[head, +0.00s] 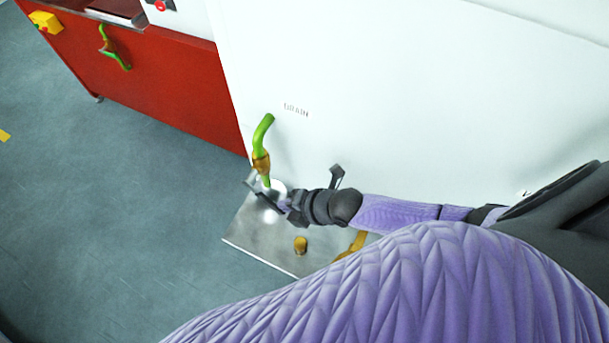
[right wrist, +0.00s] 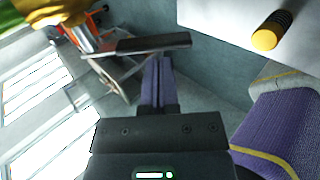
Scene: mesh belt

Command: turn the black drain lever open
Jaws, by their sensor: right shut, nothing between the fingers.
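The black lever (head: 267,200) is a dark flat bar below the brass fitting (head: 260,164) of a green bent pipe (head: 262,130), near the DRAIN lettering on the white panel. In the right wrist view the black lever (right wrist: 155,43) lies crosswise just beyond my fingertips. My right gripper (head: 281,204) comes in from the right; its purple fingers (right wrist: 158,75) are shut and empty, close to the lever. I cannot tell whether they touch it. My left gripper is not in view.
A shiny metal plate (head: 255,235) with brass pieces (head: 300,245) lies below the fitting. The white panel (head: 400,90) stands close behind my right arm. A red cabinet (head: 170,85) is at upper left, with another green pipe (head: 117,58). The grey floor (head: 90,200) at left is clear.

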